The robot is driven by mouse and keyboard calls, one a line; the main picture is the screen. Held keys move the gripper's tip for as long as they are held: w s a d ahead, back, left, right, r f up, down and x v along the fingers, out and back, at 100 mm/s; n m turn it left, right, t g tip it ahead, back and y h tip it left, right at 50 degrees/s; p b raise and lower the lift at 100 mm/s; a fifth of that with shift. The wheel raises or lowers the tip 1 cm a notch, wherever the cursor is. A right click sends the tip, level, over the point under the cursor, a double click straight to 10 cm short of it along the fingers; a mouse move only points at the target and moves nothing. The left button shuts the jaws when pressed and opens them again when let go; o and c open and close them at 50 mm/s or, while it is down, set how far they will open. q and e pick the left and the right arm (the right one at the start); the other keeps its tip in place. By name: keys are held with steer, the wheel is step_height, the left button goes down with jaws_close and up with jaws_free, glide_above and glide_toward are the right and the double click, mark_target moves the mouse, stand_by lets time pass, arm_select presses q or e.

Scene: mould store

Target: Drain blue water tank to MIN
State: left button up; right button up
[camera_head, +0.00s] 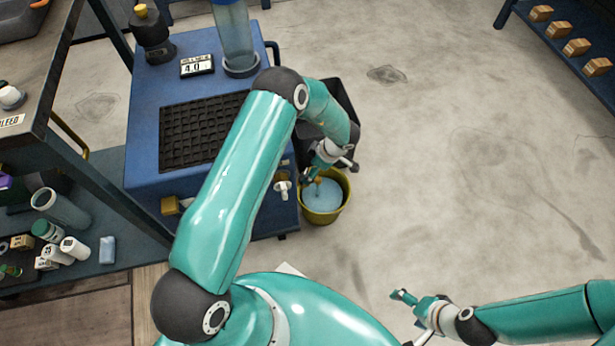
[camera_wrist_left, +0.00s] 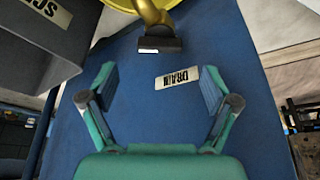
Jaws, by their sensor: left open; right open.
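The blue cart (camera_head: 145,110) carries a clear upright cylinder (camera_head: 233,35) with bluish contents, its top cut off by the picture edge. A display (camera_head: 197,66) beside it reads 4.0. In the left wrist view, a brass tap (camera_wrist_left: 152,14) with a black handle (camera_wrist_left: 160,44) stands out from the blue panel beside a DRAIN label (camera_wrist_left: 177,79). A yellow bucket (camera_head: 335,215) holding light blue liquid stands beside the cart. My right gripper (camera_head: 402,297) is open and empty.
A dark bin (camera_head: 345,95) stands against the cart behind the bucket; its lettering shows partly in the left wrist view (camera_wrist_left: 45,12). A black grid mat (camera_head: 205,130) lies on the cart. Shelving with bottles (camera_head: 62,210) is at left. The floor at right is clear.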

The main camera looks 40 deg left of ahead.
mark_target(304, 175)
arm_select(q)
steer(key=b+x, duration=0.1)
steer(key=x, duration=0.4)
steer(key=shift+a+f, duration=0.1)
steer(key=shift+f, duration=0.2)
